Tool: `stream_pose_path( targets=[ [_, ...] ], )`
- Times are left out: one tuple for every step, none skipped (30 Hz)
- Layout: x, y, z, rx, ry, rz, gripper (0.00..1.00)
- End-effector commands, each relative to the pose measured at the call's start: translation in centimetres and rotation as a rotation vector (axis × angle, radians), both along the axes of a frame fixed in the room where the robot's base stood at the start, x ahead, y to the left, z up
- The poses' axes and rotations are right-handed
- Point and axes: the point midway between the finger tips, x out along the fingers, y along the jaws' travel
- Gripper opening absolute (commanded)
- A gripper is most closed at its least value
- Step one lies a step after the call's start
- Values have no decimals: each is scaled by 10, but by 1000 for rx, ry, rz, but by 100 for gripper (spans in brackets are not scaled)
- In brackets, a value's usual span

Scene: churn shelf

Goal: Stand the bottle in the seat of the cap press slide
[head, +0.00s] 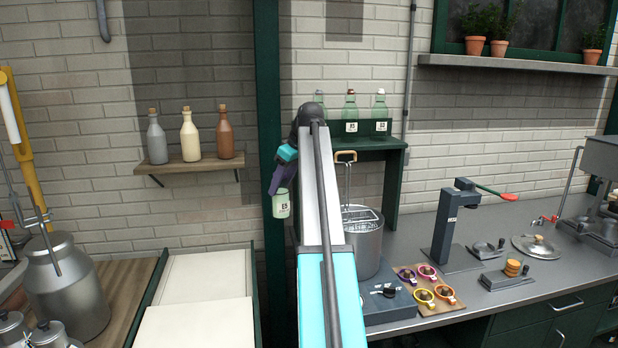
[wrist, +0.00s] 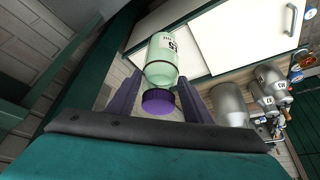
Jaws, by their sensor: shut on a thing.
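My gripper (head: 284,178) has purple fingers and is shut on a pale green glass bottle (head: 281,204) with a white label, held in the air left of my arm. In the wrist view the bottle (wrist: 162,58) sits between the fingers (wrist: 158,98), its dark purple top (wrist: 158,102) towards the wrist. The cap press (head: 447,228) is a dark grey column with a red-handled lever, on the counter at right. A small plate with dark fittings (head: 487,248) lies beside its foot; I cannot tell whether that is the slide, and the seat is not clear.
A green shelf (head: 398,143) with several bottles stands behind a steel pot (head: 362,242). Milk churn (head: 66,285) at left.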

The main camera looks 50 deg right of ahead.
Motion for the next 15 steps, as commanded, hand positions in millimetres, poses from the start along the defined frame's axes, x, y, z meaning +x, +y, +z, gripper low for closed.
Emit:
stream_pose_path(
  targets=[
    [8,17,-4,0,-1,20,26],
    [12,25,-6,0,-1,29,26],
    [18,36,-9,0,-1,43,26],
    [22,44,-11,0,-1,52,26],
    [25,53,-14,-1,-1,62,26],
    [31,65,-17,0,-1,74,26],
    [34,73,-19,-1,-1,83,26],
    [37,82,-21,0,-1,93,26],
    [41,93,-24,0,-1,104,26],
    [45,102,-27,0,-1,114,26],
    [48,111,-29,0,-1,122,26],
    [51,123,-32,-1,-1,133,26],
    [54,132,-35,0,-1,142,26],
    [56,141,-37,0,-1,148,26],
    [60,152,-41,0,-1,159,26]
  ],
)
